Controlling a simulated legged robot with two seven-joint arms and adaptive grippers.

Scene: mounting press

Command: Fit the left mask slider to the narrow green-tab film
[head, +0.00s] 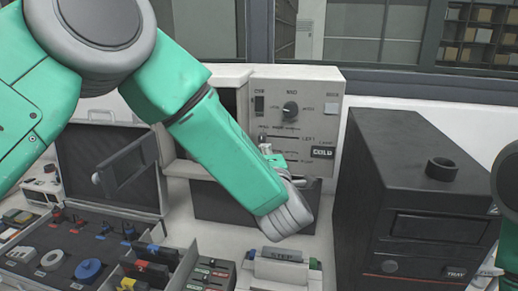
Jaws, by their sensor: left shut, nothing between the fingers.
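The beige machine panel (328,105) stands at the back centre, with a dial (290,110) and thin horizontal slots. The slot labelled LEFT (285,138) runs below the dial. My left gripper (266,149) is shut and empty at the left end of these slots. It overlaps the panel's lower left part, and I cannot tell whether it touches a slider knob. The left mask slider's knob is not clear behind the fingers. I cannot make out a green-tab film. My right gripper (487,273) shows only in part at the right edge, and its opening is unclear.
A small display reading COLD (322,153) is on the panel. A large black box (400,200) stands at right. A block labelled STEP (285,254) lies in front. A dark tray (75,245) with rings and an open case (105,165) are at left.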

